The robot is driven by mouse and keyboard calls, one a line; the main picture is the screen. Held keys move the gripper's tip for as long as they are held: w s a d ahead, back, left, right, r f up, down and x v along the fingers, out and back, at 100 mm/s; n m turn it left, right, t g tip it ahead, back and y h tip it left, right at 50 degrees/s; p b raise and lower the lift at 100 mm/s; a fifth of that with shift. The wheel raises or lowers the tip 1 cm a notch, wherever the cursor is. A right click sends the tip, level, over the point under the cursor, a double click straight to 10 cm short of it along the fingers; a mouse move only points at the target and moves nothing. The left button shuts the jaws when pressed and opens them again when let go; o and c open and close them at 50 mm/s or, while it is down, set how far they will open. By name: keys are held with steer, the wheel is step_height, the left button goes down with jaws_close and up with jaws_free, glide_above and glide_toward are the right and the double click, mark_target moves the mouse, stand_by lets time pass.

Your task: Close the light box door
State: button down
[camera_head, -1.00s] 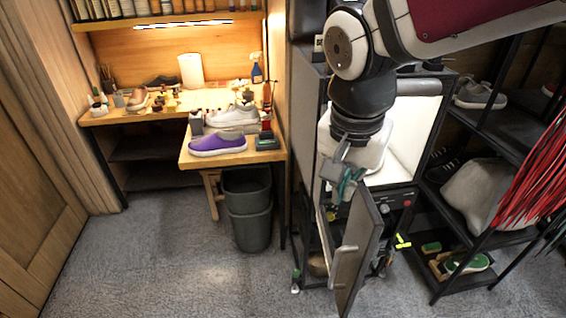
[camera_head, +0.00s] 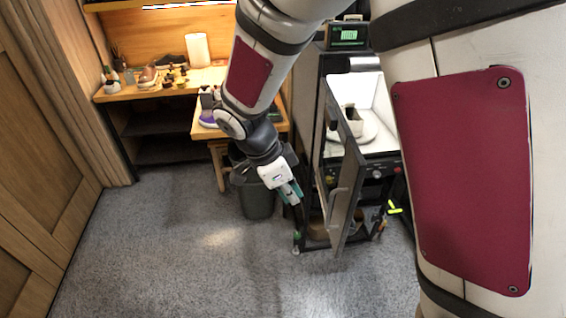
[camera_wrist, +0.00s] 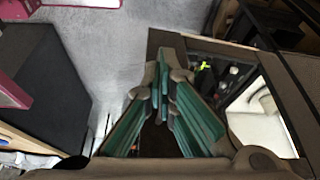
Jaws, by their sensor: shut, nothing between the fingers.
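The light box (camera_head: 382,92) is a dark cabinet with a bright white interior. Its grey door (camera_head: 338,200) stands open, swung out toward me, with a bar handle on its face. A pale object with a dark opening (camera_head: 353,121) sits on a round white base inside. My gripper (camera_head: 294,196) is shut and empty, just left of the door's outer face and pointing down. I cannot tell whether it touches the door. In the wrist view, the teal fingers (camera_wrist: 163,88) come together, and part of the white interior (camera_wrist: 258,118) shows at the right.
A wooden workbench (camera_head: 165,93) with several items stands at the back left. A dark bin (camera_head: 257,200) is below its side extension, close behind my gripper. A small green-screened device (camera_head: 348,35) sits on top of the cabinet. The grey floor (camera_head: 190,260) is free at the left front.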

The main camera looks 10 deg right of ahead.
steer(key=d+f+p, duration=0.1)
steer(key=d+f, duration=0.5)
steer(key=shift+w+d+p, duration=0.2)
steer(key=shift+w+p, duration=0.1)
steer(key=shift+w, duration=0.05)
